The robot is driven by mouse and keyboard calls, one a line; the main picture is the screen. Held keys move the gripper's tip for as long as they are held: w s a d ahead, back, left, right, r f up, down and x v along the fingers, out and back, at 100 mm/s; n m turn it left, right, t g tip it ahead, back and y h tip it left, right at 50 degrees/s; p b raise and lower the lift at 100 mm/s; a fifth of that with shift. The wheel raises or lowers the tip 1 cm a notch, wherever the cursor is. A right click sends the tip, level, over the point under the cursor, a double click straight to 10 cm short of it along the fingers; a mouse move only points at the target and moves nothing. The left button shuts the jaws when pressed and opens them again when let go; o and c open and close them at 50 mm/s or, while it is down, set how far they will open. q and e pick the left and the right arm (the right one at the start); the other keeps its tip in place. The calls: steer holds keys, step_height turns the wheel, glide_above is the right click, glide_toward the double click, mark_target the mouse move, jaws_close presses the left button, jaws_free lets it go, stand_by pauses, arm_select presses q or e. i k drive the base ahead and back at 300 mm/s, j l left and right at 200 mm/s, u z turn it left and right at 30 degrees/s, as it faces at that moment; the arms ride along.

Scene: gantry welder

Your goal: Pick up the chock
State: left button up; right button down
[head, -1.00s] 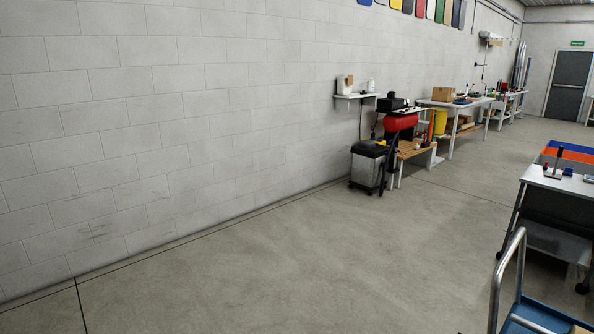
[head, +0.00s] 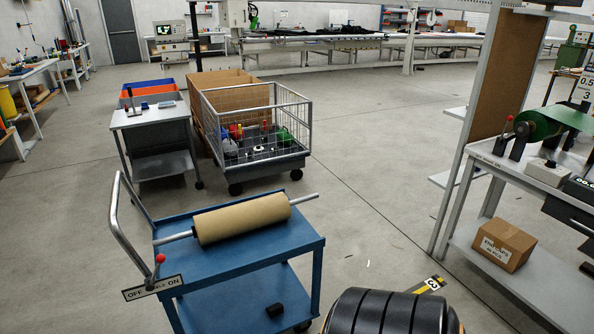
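A small black block (head: 275,310), which may be the chock, lies on the lower shelf of the blue cart (head: 225,300) in the head view. It sits near the shelf's right end, below the cart's top deck. It is too small and dark to tell its exact shape. Neither of my grippers shows in the head view, so nothing is seen in contact with the block.
The cart's top holds a brown roll (head: 243,219) on a metal bar. A wire cage trolley (head: 257,120) and a grey side table (head: 150,117) stand behind it. A white workbench (head: 540,200) is at right, with a cardboard box (head: 503,245) below. Floor between is mostly clear.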

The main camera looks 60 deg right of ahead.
mark_target(273, 311)
steer(key=k+z, duration=0.1)
steer(key=z, duration=1.7)
steer(key=i+l+u, duration=0.2)
steer(key=u, duration=0.3)
steer(key=i+l+u, duration=0.1)
steer(key=l+u, duration=0.4)
steer(key=i+l+u, duration=0.1)
steer(key=l+u, duration=0.2)
steer(key=u, duration=0.2)
